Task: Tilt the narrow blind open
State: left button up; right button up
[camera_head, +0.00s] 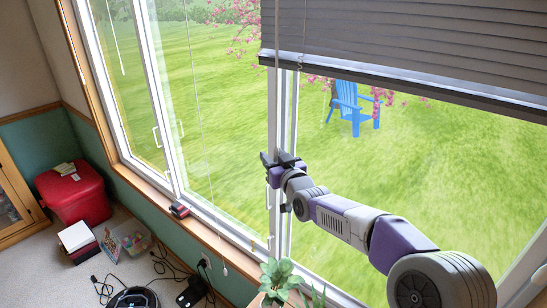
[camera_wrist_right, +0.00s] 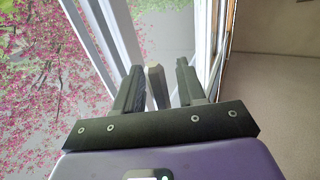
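A grey slatted blind (camera_head: 410,45) hangs over the upper part of the wide window at the right, its slats looking shut. No slats show over the narrower panes at the left, but thin cords (camera_head: 195,95) hang before them. A thin cord or wand (camera_head: 277,50) hangs at the blind's left edge. My right gripper (camera_head: 274,158) is at the white post between the windows, fingers apart. In the right wrist view the fingers (camera_wrist_right: 158,85) stand apart with a grey-brown piece (camera_wrist_right: 155,86) between them; I cannot tell what it is or whether it is touched. My left gripper is out of view.
A wooden sill (camera_head: 205,232) runs below the windows, with a small dark red object (camera_head: 180,209) on it. A plant (camera_head: 278,278) stands at the bottom. A red bin (camera_head: 75,193), boxes and black cables (camera_head: 165,265) lie on the floor at left.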

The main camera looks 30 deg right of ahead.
grip_shut()
jog(key=shift+m+h+p, duration=0.3)
jog(key=shift+h, duration=0.2)
jog(key=shift+s+d+m+g+h+p, duration=0.3)
jog(key=shift+m+g+h+p, duration=2.4)
jog(key=shift+g, duration=0.6)
jog(key=shift+s+d+m+g+h+p, duration=0.2)
jog(key=shift+s+m+g+h+p, duration=0.15)
jog(key=shift+m+g+h+p, duration=2.35)
jog(key=shift+s+d+m+g+h+p, duration=0.3)
jog(key=shift+m+g+h+p, duration=1.9)
jog(key=shift+m+g+p, duration=1.35)
jog(key=shift+g+b, duration=0.5)
jog(key=shift+g, duration=0.25)
